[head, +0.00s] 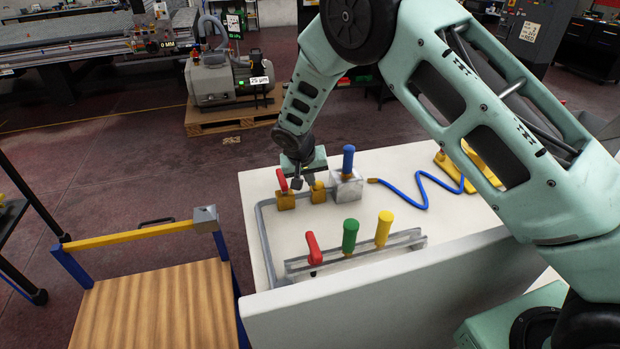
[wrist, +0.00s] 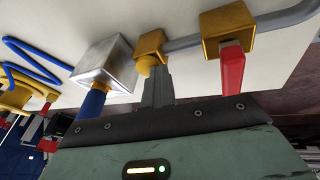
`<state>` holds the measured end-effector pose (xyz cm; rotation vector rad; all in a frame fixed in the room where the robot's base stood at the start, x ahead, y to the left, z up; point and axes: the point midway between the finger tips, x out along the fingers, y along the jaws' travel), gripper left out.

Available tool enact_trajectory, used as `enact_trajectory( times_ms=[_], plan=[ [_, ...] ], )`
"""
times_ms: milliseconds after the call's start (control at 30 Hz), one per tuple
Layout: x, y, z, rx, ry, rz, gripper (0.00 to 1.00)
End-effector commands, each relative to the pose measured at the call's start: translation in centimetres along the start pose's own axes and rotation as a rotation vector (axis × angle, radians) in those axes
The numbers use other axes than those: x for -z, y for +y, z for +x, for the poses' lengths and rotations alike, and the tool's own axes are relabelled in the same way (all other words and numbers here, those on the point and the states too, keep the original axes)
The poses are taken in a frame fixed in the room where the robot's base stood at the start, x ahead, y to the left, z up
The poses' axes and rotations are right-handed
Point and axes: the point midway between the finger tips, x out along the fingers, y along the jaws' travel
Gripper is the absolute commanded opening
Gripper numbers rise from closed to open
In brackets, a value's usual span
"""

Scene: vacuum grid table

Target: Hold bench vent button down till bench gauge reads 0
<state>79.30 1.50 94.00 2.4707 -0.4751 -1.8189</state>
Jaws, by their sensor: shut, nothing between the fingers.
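A small brass block (head: 317,194) stands on the white bench (head: 275,235), on the grey pipe line. In the wrist view, a rounded yellow button (wrist: 145,66) sticks out of this brass block (wrist: 150,43). My gripper (head: 297,183) is shut and empty. In the wrist view, its fingertips (wrist: 158,75) are at the button's right side and overlap it in the picture. I cannot tell whether they touch it or whether it is pressed. I cannot make out a gauge on the bench.
A brass valve with a red lever (wrist: 232,70) is close on one side, and a silver block with a blue handle (head: 348,160) on the other. A rack (head: 355,255) with red, green and yellow handles stands in front. A blue hose (head: 410,200) lies right. A pump (head: 220,80) stands behind.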

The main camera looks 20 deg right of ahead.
Motion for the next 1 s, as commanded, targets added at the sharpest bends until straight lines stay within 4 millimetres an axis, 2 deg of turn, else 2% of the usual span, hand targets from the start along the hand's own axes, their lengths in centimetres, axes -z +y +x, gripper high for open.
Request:
enact_trajectory(
  times_ms=[33, 633, 767, 1000],
  plan=[
    [-0.7, 0.7, 1.0, -0.017, -0.017, 0.0, 0.0],
    [-0.6, 0.7, 0.5, -0.017, -0.016, 0.001, 0.0],
    [-0.6, 0.5, -1.2, -0.015, -0.013, -0.001, 0.0],
    [-0.3, 0.1, -7.0, -0.004, -0.003, 0.0, 0.0]
  ],
)
